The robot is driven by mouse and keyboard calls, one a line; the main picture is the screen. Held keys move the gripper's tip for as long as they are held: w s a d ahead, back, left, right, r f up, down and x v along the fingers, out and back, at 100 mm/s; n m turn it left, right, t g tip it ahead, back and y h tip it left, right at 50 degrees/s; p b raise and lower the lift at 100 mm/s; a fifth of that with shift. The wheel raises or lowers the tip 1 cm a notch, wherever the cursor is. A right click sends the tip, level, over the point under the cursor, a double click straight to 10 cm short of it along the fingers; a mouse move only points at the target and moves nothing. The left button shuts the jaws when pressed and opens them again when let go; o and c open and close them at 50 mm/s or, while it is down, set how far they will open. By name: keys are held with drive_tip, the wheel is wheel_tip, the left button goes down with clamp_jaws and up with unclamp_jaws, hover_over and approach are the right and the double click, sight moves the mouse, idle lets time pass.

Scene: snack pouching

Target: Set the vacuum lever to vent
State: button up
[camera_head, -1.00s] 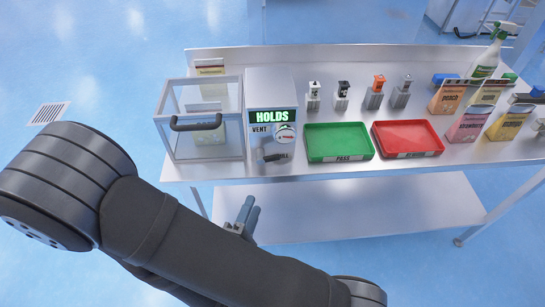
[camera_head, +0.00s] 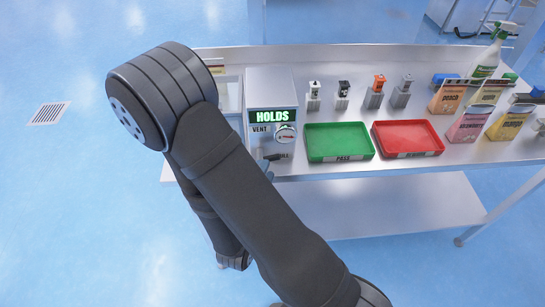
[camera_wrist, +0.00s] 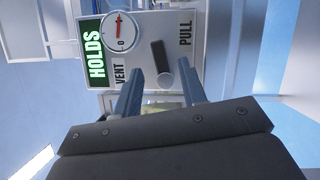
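The vacuum box (camera_head: 271,88) has a lit HOLDS sign, a round gauge and VENT and PULL labels. Its dark lever (camera_head: 273,157) is low on the front, partly hidden by my arm. In the wrist view, the lever (camera_wrist: 159,56) is a black bar with a grey round part at one end, between the VENT (camera_wrist: 119,76) and PULL (camera_wrist: 186,35) labels, closer to PULL. My gripper (camera_wrist: 160,76) is open, its two fingers either side of the lever's grey end, with gaps. I cannot tell how deep the fingers reach. In the head view only a bit of finger shows.
A green tray (camera_head: 309,157) and a red tray (camera_head: 376,146) lie right of the box, with several small holders behind. Several pouches and a spray bottle (camera_head: 489,57) stand at the right. My arm covers most of the clear chamber (camera_head: 232,90).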

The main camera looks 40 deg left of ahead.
sight(272, 160)
drive_tip(key=shift+x, duration=2.9)
clamp_jaws()
